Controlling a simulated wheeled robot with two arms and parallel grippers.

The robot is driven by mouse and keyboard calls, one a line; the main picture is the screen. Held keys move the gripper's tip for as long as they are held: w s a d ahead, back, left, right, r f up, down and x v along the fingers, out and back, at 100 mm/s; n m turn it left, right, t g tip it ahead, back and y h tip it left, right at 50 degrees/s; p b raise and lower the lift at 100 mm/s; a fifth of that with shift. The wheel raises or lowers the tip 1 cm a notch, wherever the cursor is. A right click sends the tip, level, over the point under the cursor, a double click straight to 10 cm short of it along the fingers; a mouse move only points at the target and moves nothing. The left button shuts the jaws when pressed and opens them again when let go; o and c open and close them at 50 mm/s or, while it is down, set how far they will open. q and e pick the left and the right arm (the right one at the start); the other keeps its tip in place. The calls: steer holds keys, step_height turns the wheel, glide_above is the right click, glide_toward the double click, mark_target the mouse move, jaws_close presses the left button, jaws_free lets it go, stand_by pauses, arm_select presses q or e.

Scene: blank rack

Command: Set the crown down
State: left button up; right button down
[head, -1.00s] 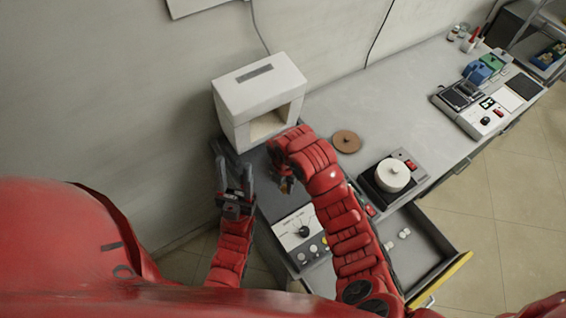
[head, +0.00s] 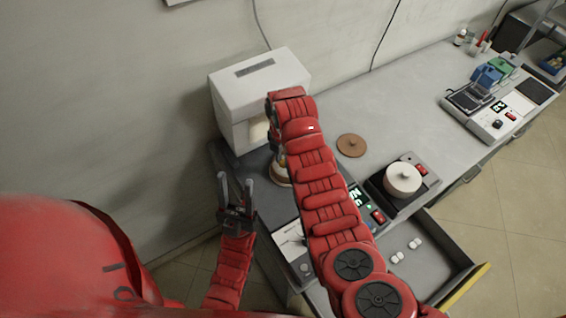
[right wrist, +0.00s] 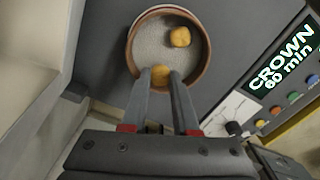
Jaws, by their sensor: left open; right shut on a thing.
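The crown (right wrist: 160,72) is a small yellow-gold lump between the fingertips of my right gripper (right wrist: 166,80), seen in the right wrist view. The gripper is shut on it, over the near edge of a round dish (right wrist: 134,50) with a brown rim and a pale grainy floor. I cannot tell whether the crown touches the dish. A similar gold lump (right wrist: 180,37) lies in the dish at its far right. In the head view, my right arm hides most of the dish (head: 281,176). My left gripper (head: 236,183) is open and empty, left of the dish.
A white box-shaped furnace (head: 258,80) with a front opening stands behind the dish. A panel in the right wrist view reads "CROWN 60 min" (right wrist: 283,55). A brown disc (head: 351,145) and a white round lidded pot (head: 403,178) are to the right. A drawer (head: 425,240) stands open.

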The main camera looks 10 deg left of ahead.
mark_target(283, 162)
step_height(283, 162, down, 2)
steer(key=shift+s+f+p, duration=0.1)
steer(key=shift+p, duration=0.5)
steer(key=shift+f, duration=0.15)
steer(key=shift+f, duration=0.1)
steer(key=shift+f+b, duration=0.15)
steer(key=shift+b, duration=0.2)
steer(key=c, duration=0.9)
jaws_free()
steer(key=shift+c, duration=0.2)
